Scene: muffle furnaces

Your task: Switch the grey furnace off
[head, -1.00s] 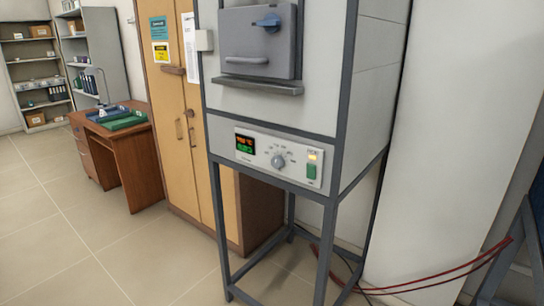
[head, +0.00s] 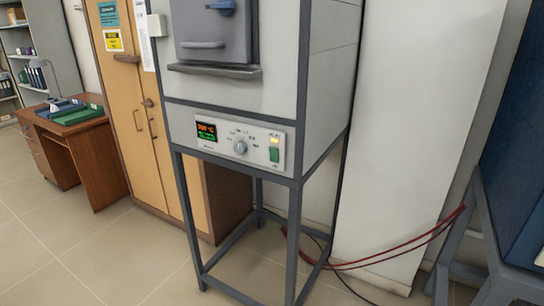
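The grey furnace (head: 320,100) stands on a dark metal frame in the middle of the head view. Its door (head: 213,30) is shut, with a blue latch (head: 221,7) near the top edge of the picture. The control panel (head: 218,158) below has a lit display (head: 206,132) with red and green digits and a round knob (head: 240,147). At its right end an amber lamp (head: 275,139) is lit above a green switch (head: 274,155). Neither of my grippers shows.
A wooden cabinet (head: 125,90) and a brown desk (head: 95,165) stand to the left. A blue unit (head: 520,150) on a grey stand is at the right edge. Red cables (head: 400,248) hang low between it and the furnace. The floor (head: 90,270) at front left is clear.

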